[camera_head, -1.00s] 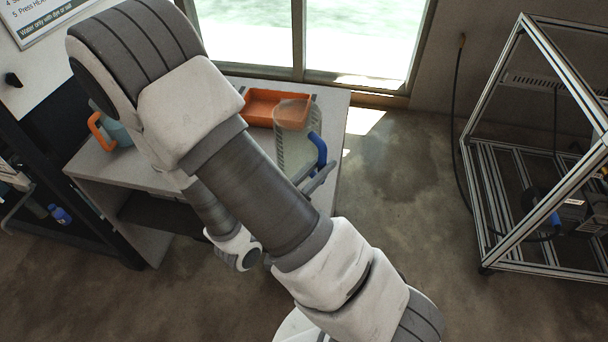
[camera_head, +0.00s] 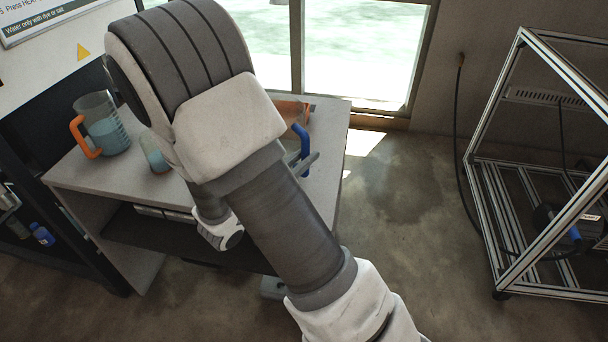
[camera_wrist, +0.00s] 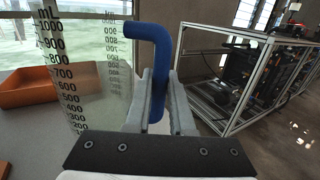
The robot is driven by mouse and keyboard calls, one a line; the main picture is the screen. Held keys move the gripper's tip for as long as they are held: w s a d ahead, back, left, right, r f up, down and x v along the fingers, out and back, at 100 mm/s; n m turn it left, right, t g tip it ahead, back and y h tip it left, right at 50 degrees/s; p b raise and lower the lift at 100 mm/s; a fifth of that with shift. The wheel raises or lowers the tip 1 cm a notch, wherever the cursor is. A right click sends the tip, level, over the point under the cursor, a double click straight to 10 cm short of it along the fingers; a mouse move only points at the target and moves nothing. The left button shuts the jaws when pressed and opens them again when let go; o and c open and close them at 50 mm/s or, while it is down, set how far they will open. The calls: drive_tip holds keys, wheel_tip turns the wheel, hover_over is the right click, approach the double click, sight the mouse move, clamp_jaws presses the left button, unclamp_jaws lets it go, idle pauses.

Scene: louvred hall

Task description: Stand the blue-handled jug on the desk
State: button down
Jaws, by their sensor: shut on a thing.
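The blue-handled jug is clear, with black mL marks on its body (camera_wrist: 85,85) in the wrist view. My gripper (camera_wrist: 160,92) is shut on its blue handle (camera_wrist: 150,40). In the head view the blue handle (camera_head: 302,148) shows beside my arm, near the desk's right side; my arm hides most of the jug body. The jug looks upright in the wrist view. Its base is hidden, so I cannot tell whether it touches the desk. The desk (camera_head: 331,128) has a pale grey top below the window.
An orange tray (camera_head: 292,107) lies at the back right, partly hidden. A metal frame (camera_head: 485,190) stands right, across open floor.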

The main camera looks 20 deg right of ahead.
drive_tip(key=shift+f+b, duration=1.6)
drive_tip(key=shift+f, duration=0.25)
drive_tip(key=shift+f, duration=0.2)
drive_tip(key=c, duration=0.8)
unclamp_jaws()
drive_tip(key=shift+r, duration=0.15)
